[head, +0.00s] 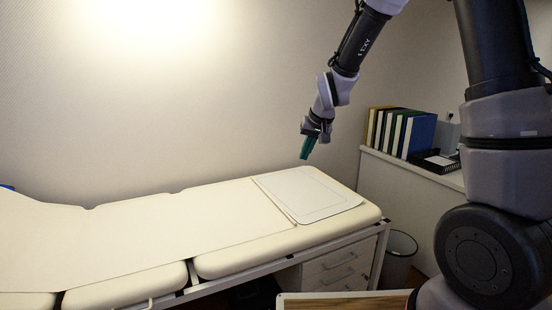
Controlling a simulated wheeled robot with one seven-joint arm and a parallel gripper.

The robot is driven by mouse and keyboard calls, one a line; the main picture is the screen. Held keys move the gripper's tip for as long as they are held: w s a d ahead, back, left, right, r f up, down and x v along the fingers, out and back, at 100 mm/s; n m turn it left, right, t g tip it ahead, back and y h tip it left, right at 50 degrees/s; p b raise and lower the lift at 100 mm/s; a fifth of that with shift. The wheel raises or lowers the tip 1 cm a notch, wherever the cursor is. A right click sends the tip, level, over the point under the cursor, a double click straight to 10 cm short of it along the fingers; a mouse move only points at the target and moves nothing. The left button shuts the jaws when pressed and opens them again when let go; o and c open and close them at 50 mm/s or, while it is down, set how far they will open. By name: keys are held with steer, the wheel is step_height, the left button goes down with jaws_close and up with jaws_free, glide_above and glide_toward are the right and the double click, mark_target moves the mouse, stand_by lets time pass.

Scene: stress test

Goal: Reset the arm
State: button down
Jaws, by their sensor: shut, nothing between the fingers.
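My gripper (305,155) hangs in the air at the end of my arm, fingers pointing down. Its teal fingers are shut with nothing between them. It is above the right end of the cream examination couch (150,245), apart from it. My arm comes in from the upper right and bends down to the gripper.
A thin white board or pad (308,193) lies on the couch's right end. Binders (400,132) and a black tray (436,162) stand on a white cabinet (400,182) at the right. A waste bin (399,258) stands below. A wooden-topped surface (345,301) edges the bottom.

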steer(key=s+d+r+m, duration=0.1)
steer(key=s+d+r, duration=0.45)
steer(key=r, duration=0.35)
steer(key=s+d+r+m+t, duration=0.1)
steer(key=s+d+r, duration=0.4)
steer(key=s, duration=0.5)
steer(key=s+d+r+m+t, duration=0.1)
steer(key=s+d+r, duration=0.4)
steer(key=s, duration=0.4)
steer(key=shift+s+d+m+h, duration=0.15)
steer(key=shift+s+m+h, duration=0.15)
steer(key=shift+s+m, duration=0.1)
